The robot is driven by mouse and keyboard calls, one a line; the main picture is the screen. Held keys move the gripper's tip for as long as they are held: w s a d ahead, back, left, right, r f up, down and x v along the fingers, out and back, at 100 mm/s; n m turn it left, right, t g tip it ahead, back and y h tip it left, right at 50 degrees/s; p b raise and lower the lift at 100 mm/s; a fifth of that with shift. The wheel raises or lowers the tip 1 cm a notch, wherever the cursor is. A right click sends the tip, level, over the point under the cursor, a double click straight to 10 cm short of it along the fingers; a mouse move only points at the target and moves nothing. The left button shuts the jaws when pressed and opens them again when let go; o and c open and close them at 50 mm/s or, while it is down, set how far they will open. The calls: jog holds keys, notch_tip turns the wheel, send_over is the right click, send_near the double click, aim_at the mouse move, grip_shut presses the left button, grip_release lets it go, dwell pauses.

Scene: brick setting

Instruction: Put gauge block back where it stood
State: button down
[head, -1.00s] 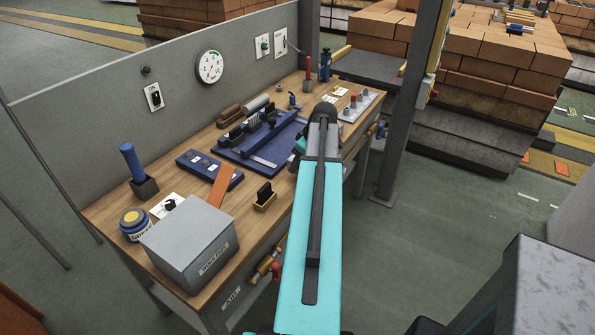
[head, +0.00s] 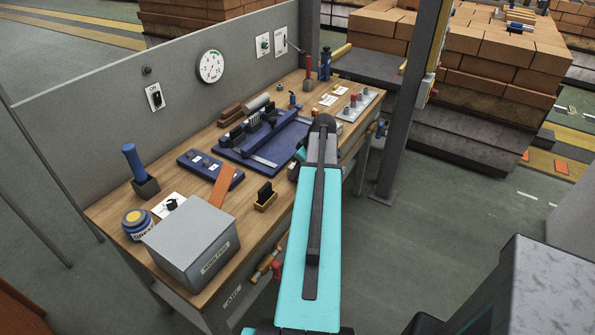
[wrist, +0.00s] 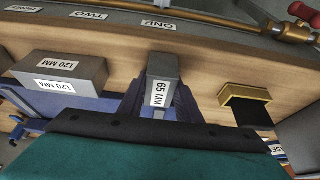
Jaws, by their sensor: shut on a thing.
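A grey gauge block (wrist: 162,88) marked 65 MM is in the middle of the wrist view. My gripper (wrist: 158,98) is shut on it, with blue fingers on either side. The block is over the wooden bench, near the edge labelled ONE, TWO and THREE; I cannot tell whether it touches the top. Another grey block (wrist: 65,72) marked 120 MM is to its left in the wrist view. In the head view my arm hides the gripper and the held block.
A black piece in a yellow holder (wrist: 245,100) is to the right; its holder also shows in the head view (head: 265,204). A blue fixture (head: 250,150), a grey work-pass box (head: 190,245) and a blue jar (head: 137,224) crowd the bench (head: 240,270). A grey post (head: 405,110) rises nearby.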

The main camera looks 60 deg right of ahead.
jog(key=c, duration=1.3)
grip_release()
jog(key=shift+r, duration=0.15)
jog(key=shift+b+v, duration=1.3)
jog(key=shift+v, duration=4.65)
